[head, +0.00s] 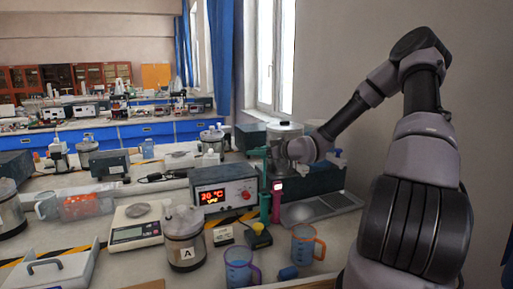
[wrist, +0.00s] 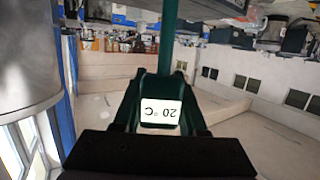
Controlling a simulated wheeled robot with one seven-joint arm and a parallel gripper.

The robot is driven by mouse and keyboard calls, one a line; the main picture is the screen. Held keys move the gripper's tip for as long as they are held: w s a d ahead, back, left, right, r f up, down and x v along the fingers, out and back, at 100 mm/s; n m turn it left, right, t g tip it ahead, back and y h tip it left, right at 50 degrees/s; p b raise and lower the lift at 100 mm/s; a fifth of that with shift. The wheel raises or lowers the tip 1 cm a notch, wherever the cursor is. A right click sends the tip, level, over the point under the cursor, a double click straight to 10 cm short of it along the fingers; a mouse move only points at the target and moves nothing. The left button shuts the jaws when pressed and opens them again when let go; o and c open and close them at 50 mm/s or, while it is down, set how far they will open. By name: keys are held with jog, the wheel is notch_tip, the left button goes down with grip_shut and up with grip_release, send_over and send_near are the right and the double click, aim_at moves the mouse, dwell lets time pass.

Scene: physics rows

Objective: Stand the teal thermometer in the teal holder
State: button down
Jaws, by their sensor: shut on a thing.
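The teal thermometer (wrist: 168,50) is held in my gripper (wrist: 160,118). In the wrist view its head shows a white "20 °C" display between the fingers, and its thin stem runs away from the head. In the head view my gripper (head: 278,156) is above the bench, and the thermometer looks upright with its stem pointing down. A teal upright piece (head: 265,207), which looks like the teal holder, stands below it. Whether the stem tip is inside the holder or just above it is too small to tell.
A red-pink thermometer-like piece (head: 276,205) stands close to the right of the teal holder. A temperature unit (head: 224,194) is to the left. A grey plate (head: 315,208) lies right.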

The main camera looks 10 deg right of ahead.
notch_tip(320, 180, down, 10)
jog(key=shift+r, duration=0.15)
dwell(1.0)
jog(key=shift+c, duration=1.9)
grip_release()
jog(key=v, duration=1)
jog(key=shift+s+d, duration=0.3)
